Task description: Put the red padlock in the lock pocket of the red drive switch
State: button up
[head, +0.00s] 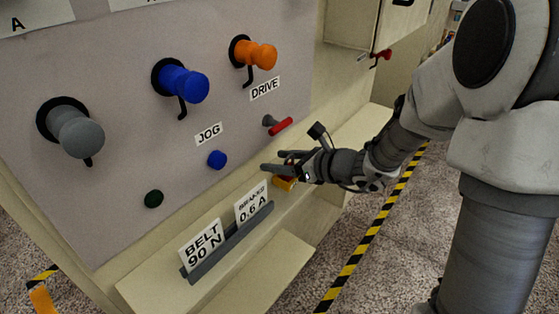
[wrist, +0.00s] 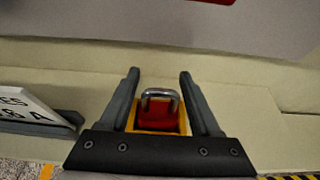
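The red padlock (wrist: 157,108) shows in the wrist view, its silver shackle toward the panel. It sits in a small yellow holder (wrist: 183,122), which also shows in the head view (head: 284,185) on the ledge below the panel. My gripper (head: 271,162) is above the holder. In the wrist view its two fingers (wrist: 159,72) are spread wide, one on each side of the padlock, with gaps between. A red handle (head: 281,127) on a grey stem sticks out of the panel below the DRIVE label (head: 265,89). I cannot make out a lock pocket on it.
The panel carries an orange knob (head: 257,54), a blue knob (head: 183,84), a grey knob (head: 76,132), a blue button (head: 217,159) and a green button (head: 153,199). Label cards (head: 203,244) stand in a grey rack (head: 228,243) left of my gripper.

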jog(key=shift+o, duration=0.3)
jog(key=shift+r+p, duration=0.25)
jog(key=shift+p, duration=0.05)
jog(key=p+v, duration=0.2)
jog(key=v, duration=1)
jog(key=s+r+n+g+h, duration=0.3)
jog(key=s+n+g+h, duration=0.3)
jog(key=s+n, duration=1.25)
jog(key=d+r+n+t+h+p, duration=0.3)
jog(key=d+r+n+h+p, duration=0.1)
jog(key=r+n, duration=0.3)
jog(key=shift+w+d+r+h+p, duration=0.2)
jog(key=shift+d+r+h+p, duration=0.1)
jog(key=shift+d+r+p, duration=0.5)
